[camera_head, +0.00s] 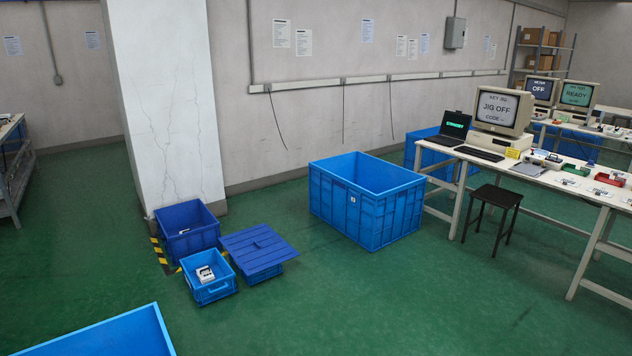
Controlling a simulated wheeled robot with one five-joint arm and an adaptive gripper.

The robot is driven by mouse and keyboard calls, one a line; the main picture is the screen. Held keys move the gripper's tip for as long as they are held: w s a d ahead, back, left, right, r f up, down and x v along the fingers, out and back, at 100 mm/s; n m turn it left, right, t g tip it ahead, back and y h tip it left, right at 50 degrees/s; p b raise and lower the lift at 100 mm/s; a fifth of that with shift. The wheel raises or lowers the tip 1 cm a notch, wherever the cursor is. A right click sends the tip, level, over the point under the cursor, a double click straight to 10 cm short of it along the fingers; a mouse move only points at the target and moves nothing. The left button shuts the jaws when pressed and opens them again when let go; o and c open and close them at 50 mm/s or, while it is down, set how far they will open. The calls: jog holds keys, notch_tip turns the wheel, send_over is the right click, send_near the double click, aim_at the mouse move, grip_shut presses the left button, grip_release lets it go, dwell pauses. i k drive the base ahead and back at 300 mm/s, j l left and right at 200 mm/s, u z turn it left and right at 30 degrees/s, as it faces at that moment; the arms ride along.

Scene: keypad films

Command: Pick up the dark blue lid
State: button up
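The dark blue lid (260,246) is a flat, ribbed square panel in the left middle of the head view. It lies on top of a small blue crate (264,275) on the green floor and overhangs the crate's edges. What is inside that crate is hidden. My gripper is not in view.
A dark blue crate (163,222) and a small open blue crate (222,293) with a white item stand left of the lid, by the white pillar (165,100). A large blue crate (375,217) stands to the right. A workbench (590,190) and stool (497,195) are farther right. The floor in front is mostly clear.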

aim_at(255, 249)
jog(key=i+u, duration=0.15)
jog(key=i, duration=0.4)
jog(key=i+l+u, duration=0.15)
jog(key=i, duration=0.4)
jog(key=i+l+u, duration=0.15)
jog(key=i, duration=0.4)
jog(key=i+l+u, duration=0.1)
jog(key=i, duration=0.45)
jog(key=i+j+u, duration=0.15)
jog(key=i, duration=0.4)
jog(key=i+u, duration=0.15)
jog(key=i, duration=0.45)
jog(key=i+u, duration=0.15)
jog(key=i, duration=0.4)
jog(key=i+l+u, duration=0.15)
jog(key=i, duration=0.4)
jog(key=i+l+u, duration=0.15)
jog(key=i, duration=0.45)
